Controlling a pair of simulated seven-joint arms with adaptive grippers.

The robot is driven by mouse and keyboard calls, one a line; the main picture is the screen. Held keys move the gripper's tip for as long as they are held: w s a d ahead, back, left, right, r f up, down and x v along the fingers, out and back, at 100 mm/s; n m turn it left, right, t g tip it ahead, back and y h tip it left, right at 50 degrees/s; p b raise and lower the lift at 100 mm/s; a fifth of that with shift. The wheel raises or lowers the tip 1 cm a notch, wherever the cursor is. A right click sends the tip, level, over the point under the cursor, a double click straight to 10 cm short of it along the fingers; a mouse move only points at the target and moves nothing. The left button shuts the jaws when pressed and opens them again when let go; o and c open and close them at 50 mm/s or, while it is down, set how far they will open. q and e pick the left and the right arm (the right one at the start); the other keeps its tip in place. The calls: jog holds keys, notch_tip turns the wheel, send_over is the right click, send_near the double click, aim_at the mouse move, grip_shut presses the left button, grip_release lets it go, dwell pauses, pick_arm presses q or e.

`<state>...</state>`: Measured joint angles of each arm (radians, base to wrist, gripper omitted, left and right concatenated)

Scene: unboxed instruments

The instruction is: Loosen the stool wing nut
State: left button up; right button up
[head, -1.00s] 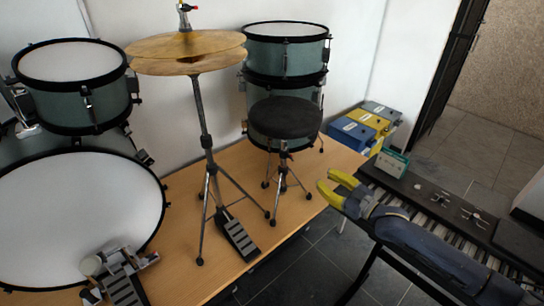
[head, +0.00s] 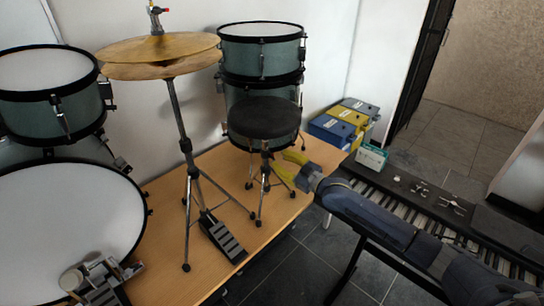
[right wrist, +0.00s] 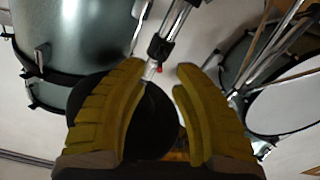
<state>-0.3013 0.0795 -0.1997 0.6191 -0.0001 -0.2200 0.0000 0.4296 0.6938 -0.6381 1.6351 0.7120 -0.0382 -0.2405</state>
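The stool has a round black seat (head: 264,117) on a metal post with tripod legs, standing on the wooden platform. In the right wrist view the dark seat (right wrist: 150,125) shows behind and between the fingers. The stool's post passes a black collar (right wrist: 159,48), with a small red piece (right wrist: 159,69) beside it that may be the wing nut. My right gripper (head: 281,167) is open and empty, its yellow fingers just right of the post below the seat. In the wrist view the gripper (right wrist: 161,72) has the post and red piece between its fingertips. My left gripper is not in view.
A hi-hat stand (head: 184,145) with cymbals stands left of the stool, its pedal (head: 222,238) in front. Stacked teal drums (head: 262,48) stand behind. A keyboard (head: 420,205) lies under my right arm. Blue and yellow cases (head: 333,128) stand behind to the right.

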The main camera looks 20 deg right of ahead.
aim_at(273, 156)
jog(key=shift+x, duration=2.4)
jog(key=shift+c, duration=0.3)
grip_shut()
